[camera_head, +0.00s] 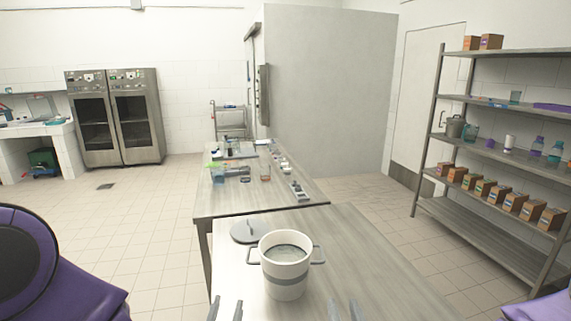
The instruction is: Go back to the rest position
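My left gripper (226,309) shows at the bottom edge, left of the white pot. Its two fingertips are apart with nothing seen between them. My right gripper (346,309) shows at the bottom edge, right of the pot, also with its fingertips apart. The rest of both grippers is cut off by the frame. The white pot (285,283) stands upright and uncovered on the near table (385,270), with a handle on each side and a grey band. Neither gripper appears to touch it. A grey lid (246,233) lies behind it to the left.
A farther table (225,205) adjoins the near one and holds small items, including a cup (265,172). A metal shelf (490,154) with several boxes and bottles stands at the right. Two steel cabinets (137,120) stand at the back left. The near table's right part is clear.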

